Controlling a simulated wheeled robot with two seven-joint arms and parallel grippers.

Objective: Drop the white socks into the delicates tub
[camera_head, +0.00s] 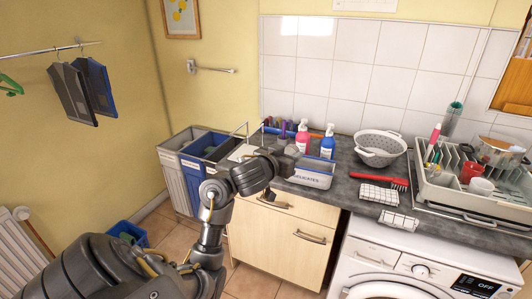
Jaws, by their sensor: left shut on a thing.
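The delicates tub (317,181), pale grey with the label "DELICATES", stands on the dark counter above the wooden cabinet. My left gripper (287,161) is at the tub's left end, over or just behind its rim; I cannot tell exactly which. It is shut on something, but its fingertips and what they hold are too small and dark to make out. I cannot clearly pick out the white socks. My right gripper is not in view.
Pink (303,137) and blue (327,146) bottles stand behind the tub. Laundry bins (176,172) stand left of the cabinet.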

